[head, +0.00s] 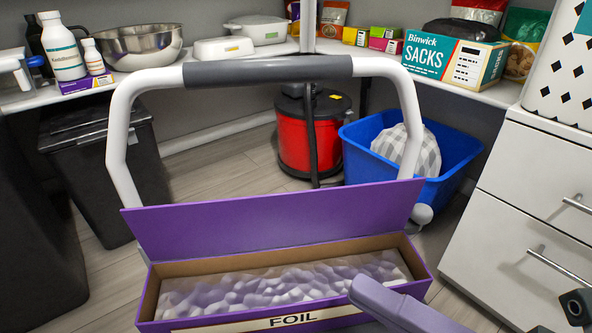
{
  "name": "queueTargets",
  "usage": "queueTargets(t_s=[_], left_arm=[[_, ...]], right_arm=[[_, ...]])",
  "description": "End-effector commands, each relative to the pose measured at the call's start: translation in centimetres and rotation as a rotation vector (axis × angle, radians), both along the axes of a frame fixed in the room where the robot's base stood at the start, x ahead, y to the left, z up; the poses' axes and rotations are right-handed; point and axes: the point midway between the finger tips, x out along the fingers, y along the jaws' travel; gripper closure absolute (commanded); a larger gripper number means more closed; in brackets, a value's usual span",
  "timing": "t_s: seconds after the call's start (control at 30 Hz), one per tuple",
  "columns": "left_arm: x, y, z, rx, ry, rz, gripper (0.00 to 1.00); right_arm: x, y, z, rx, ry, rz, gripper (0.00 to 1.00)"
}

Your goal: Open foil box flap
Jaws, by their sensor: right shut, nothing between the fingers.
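The purple foil box (291,318), with a FOIL label on its front, is in the lower middle of the head view. Its long purple flap (270,225) stands raised along the back edge, tilted away from me. Inside, the crumpled silvery foil (285,285) is exposed between brown cardboard walls. My right gripper (364,290) comes in from the lower right, shut and empty, its tip over the box's front right part. I cannot tell whether it touches the box. My left gripper is not in view.
A white tubular handle (122,120) with a grey grip arches behind the flap. A blue bin (462,150) and a red vacuum (300,135) stand on the floor beyond. A black bin (105,165) is at left, white drawers (535,205) at right. Shelves with goods line the back.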

Motion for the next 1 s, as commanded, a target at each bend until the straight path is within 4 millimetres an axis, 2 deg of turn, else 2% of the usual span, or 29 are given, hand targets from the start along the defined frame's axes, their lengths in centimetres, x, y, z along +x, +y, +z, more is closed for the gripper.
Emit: queueTargets(t_s=[0.3,0.4,0.6,1.0], left_arm=[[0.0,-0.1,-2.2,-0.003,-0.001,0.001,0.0],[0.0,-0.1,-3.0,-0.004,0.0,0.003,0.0],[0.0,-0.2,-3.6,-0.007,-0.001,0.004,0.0],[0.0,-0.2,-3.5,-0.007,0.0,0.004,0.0]], right_arm=[[4.2,5.6,0.4,0.005,-0.004,0.002,1.0],[5.9,5.5,0.5,0.0,-0.004,0.0,1.0],[7.6,5.7,0.8,0.001,0.002,0.0,1.0],[7.9,5.7,1.0,0.001,0.003,-0.001,1.0]])
